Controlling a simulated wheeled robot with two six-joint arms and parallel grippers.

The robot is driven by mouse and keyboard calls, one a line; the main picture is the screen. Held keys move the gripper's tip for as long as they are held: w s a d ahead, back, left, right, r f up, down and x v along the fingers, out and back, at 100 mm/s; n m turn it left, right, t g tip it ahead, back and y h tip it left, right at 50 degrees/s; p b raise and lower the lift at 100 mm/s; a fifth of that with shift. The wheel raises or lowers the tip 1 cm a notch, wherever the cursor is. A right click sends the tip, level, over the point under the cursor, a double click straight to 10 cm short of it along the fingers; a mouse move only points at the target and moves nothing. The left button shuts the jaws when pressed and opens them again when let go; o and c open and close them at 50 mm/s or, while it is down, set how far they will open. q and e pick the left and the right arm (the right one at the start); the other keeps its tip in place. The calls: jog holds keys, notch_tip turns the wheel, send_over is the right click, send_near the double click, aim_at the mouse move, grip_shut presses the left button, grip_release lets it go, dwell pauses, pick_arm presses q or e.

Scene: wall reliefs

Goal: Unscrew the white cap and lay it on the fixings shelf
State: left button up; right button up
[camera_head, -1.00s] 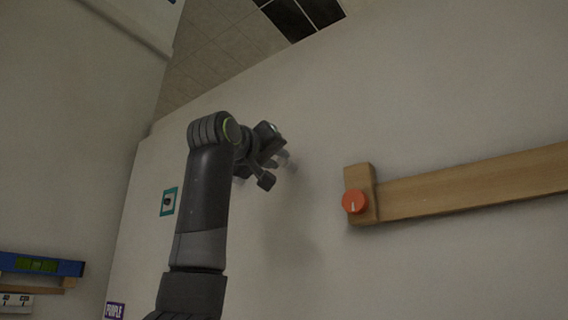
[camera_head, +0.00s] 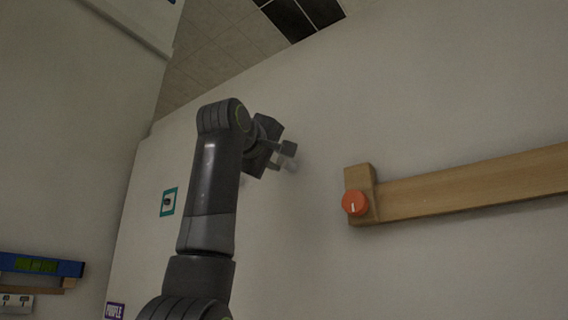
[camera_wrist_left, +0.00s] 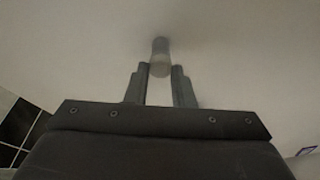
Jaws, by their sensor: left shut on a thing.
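My left gripper (camera_wrist_left: 160,73) is shut on the cap. In the head view, my left gripper (camera_head: 283,158) is close to the wall, left of the wooden rail, and mostly hides the cap. I cannot tell whether the cap is still threaded on. I cannot make out which thing is the fixings shelf. My right gripper is not in view.
A wooden rail (camera_head: 470,187) with an orange knob (camera_head: 355,202) juts from the wall at right. A teal-framed plate (camera_head: 168,202) and a purple label (camera_head: 115,310) are on the wall. A blue level (camera_head: 40,265) lies at lower left. The wall between gripper and rail is clear.

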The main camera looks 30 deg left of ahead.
pick_arm(q)
jog(key=n, duration=0.4)
jog(key=shift+n+g+y+p, duration=0.3)
jog(key=shift+g, duration=0.1)
jog(key=n+g+p, duration=0.1)
jog(key=n, duration=0.2)
jog(key=shift+r, duration=0.15)
jog(key=shift+n, duration=0.9)
jog(key=shift+s+n+g+h+p, duration=0.1)
jog(key=shift+n+g+h+p, duration=0.45)
jog(key=shift+n, duration=0.65)
jog(key=shift+n+h, duration=0.25)
jog(key=shift+n, duration=0.85)
